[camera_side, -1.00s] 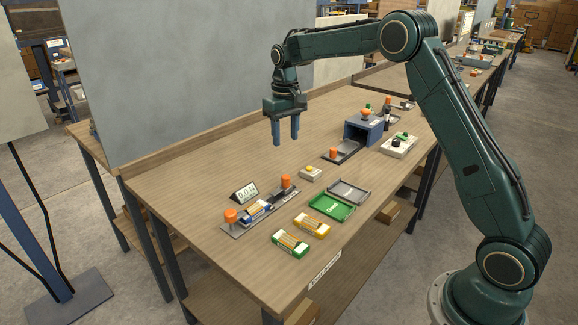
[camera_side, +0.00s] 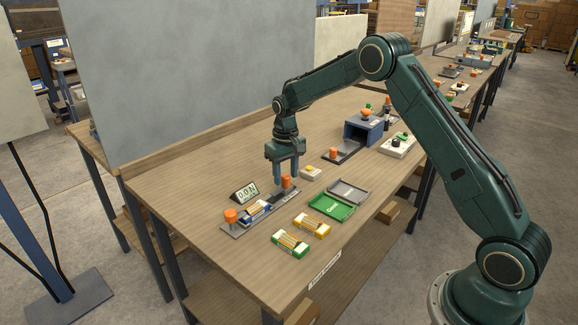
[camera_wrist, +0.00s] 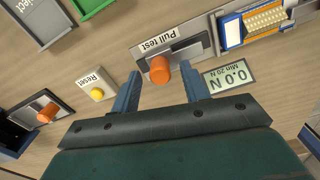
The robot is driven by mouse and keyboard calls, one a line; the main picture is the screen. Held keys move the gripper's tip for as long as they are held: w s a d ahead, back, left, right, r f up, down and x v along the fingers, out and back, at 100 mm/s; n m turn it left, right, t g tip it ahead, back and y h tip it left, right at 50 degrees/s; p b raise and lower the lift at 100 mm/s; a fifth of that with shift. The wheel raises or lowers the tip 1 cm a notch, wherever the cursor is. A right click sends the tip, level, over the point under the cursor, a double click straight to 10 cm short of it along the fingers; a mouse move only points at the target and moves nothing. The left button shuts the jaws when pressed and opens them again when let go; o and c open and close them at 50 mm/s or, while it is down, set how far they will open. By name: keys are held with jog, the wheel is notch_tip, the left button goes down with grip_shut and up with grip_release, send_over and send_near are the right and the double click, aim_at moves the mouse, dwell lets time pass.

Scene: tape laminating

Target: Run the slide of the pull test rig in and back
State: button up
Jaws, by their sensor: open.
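The pull test rig (camera_side: 233,229) is a long grey plate on the bench, lettered "Pull test" in the wrist view (camera_wrist: 176,53). An orange knob (camera_side: 286,182) stands at its right end in the side view; this knob also shows in the wrist view (camera_wrist: 159,70). Another orange knob (camera_side: 231,216) stands at the left end. A blue and white piece with tan strips (camera_side: 257,210) lies between them. The display (camera_side: 245,192) reads 0.0 N, "Min 20 N". My gripper (camera_wrist: 160,82) is open and empty, its fingers pointing at the right-end knob; contact cannot be told.
A yellow Reset button (camera_side: 310,171) is close to the right of the rig. A green tray (camera_side: 331,207), a grey tray (camera_side: 348,192) and two packs of strips, yellow (camera_side: 312,225) and green (camera_side: 290,244), lie in front. A blue box-like fixture (camera_side: 362,130) stands farther back.

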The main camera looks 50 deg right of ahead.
aim_at(275, 192)
jog(key=shift+f, duration=0.25)
grip_shut()
jog(key=shift+a+r, duration=0.1)
jog(key=shift+a, duration=2.2)
grip_release()
